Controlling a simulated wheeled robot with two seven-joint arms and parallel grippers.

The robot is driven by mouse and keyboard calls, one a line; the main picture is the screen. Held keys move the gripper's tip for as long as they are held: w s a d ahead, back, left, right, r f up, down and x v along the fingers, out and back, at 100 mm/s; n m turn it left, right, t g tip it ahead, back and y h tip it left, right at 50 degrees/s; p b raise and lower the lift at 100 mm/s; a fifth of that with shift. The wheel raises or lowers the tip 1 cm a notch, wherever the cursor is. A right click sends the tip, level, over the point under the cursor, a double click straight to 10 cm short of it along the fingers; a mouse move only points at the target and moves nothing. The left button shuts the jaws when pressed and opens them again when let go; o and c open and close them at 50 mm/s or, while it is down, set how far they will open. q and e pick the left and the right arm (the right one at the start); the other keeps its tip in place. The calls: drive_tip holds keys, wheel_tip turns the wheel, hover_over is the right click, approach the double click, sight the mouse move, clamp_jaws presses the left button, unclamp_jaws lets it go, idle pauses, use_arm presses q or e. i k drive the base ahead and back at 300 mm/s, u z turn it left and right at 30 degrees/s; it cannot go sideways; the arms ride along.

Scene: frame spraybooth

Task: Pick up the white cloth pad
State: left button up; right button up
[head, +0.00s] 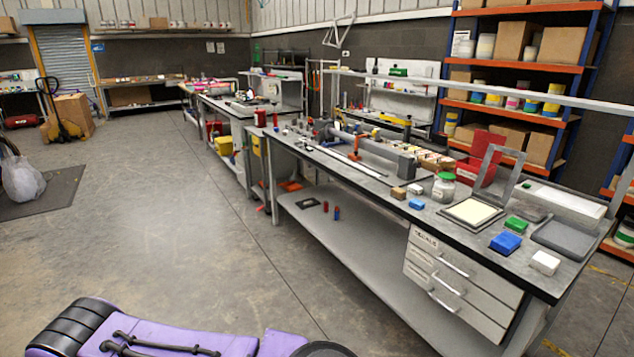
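A small white block-shaped item (545,262), which looks like the white cloth pad, lies on the near right corner of the grey workbench (455,236), close to its front edge. It is small in the picture, so its cloth texture cannot be made out. A blue pad (505,243) lies to its left and a grey tray (562,238) lies just behind it. Neither of my grippers is in view. Purple and black parts of my own body show at the bottom left, away from the bench.
A cream panel in a dark frame (472,213), a green-lidded jar (444,187), a green block (516,225) and a long white tray (565,200) crowd the bench's right end. Drawers (460,285) with handles are below. Open concrete floor (150,220) lies left of the bench.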

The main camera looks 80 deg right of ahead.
sight(413, 188)
drive_tip(key=z, duration=4)
drive_tip(key=i, duration=0.25)
drive_tip(key=u, duration=0.05)
